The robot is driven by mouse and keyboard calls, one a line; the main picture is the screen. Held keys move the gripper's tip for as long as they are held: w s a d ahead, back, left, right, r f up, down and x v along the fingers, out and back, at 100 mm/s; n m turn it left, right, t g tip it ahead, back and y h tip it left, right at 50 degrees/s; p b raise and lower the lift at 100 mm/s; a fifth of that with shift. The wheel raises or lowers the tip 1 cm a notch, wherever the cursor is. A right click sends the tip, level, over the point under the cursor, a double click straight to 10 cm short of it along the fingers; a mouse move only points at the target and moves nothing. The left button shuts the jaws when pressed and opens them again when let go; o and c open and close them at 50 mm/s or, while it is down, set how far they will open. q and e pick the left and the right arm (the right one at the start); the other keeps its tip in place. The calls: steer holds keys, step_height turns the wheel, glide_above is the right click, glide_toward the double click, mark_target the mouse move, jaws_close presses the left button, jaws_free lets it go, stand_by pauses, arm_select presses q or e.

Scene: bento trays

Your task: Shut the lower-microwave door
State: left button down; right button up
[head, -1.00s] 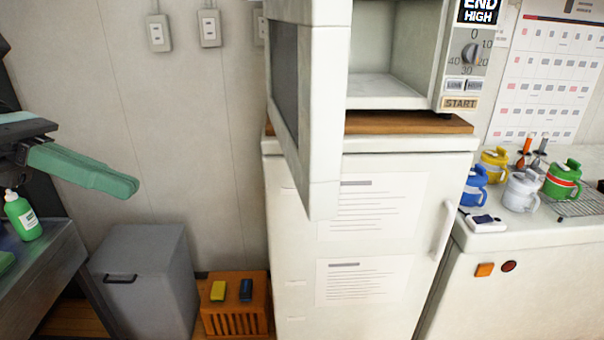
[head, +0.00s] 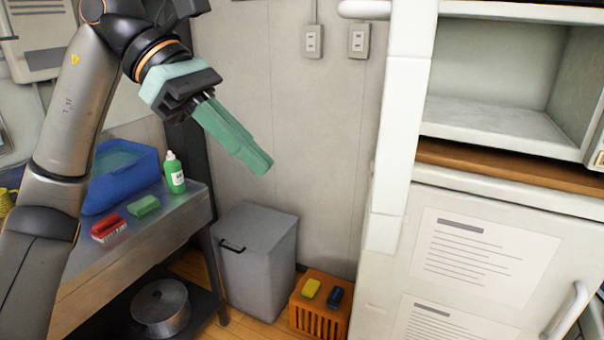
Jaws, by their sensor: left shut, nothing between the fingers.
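The lower microwave (head: 495,112) is at the upper right in the head view, on a wooden board above a white fridge. Its cavity is empty and open to view. Its white door (head: 403,120) stands wide open at the left side of the cavity, seen nearly edge-on. My left gripper (head: 262,166) is shut and empty, with green fingers pointing down and right. It is left of the door, with a gap of bare wall between them in the picture. My right gripper is out of view.
The white fridge (head: 385,290) stands below the microwave. A grey bin (head: 262,265) and a wooden crate (head: 318,318) with two small blocks stand on the floor.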

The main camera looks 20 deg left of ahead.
arm_select(q)
steer(key=d+r+p+x, duration=0.1)
steer(key=r+x, duration=0.1)
steer(key=x, duration=0.9)
steer(key=shift+d+f, duration=0.3)
steer(key=shift+d, duration=0.4)
